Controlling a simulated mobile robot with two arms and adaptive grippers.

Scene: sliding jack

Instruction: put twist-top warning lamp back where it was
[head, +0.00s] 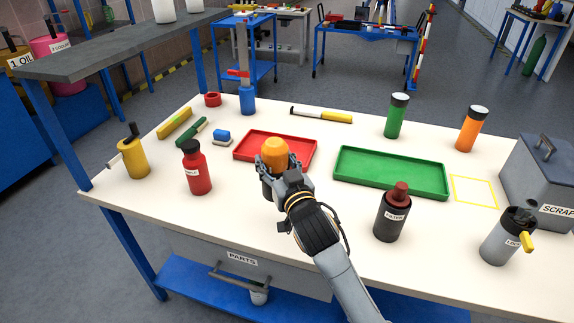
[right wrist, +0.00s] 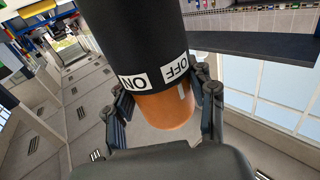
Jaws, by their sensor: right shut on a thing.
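The twist-top warning lamp (head: 275,152) has an orange top and a dark body, and it stands roughly upright in my right gripper (head: 273,172). In the right wrist view the lamp (right wrist: 168,108) shows a black body with ON and OFF labels beside the orange part. The fingers of my right gripper (right wrist: 163,92) are shut on it from both sides. My left gripper is not in view.
A green tray (head: 395,184) and an empty yellow-outlined square (head: 473,192) lie to the right, near the grey scrap box (head: 540,180). A black-and-red bottle (head: 392,215), grey canister (head: 505,240) and red bottle (head: 197,170) stand near the front. Green (head: 396,118) and orange (head: 469,130) cylinders stand behind.

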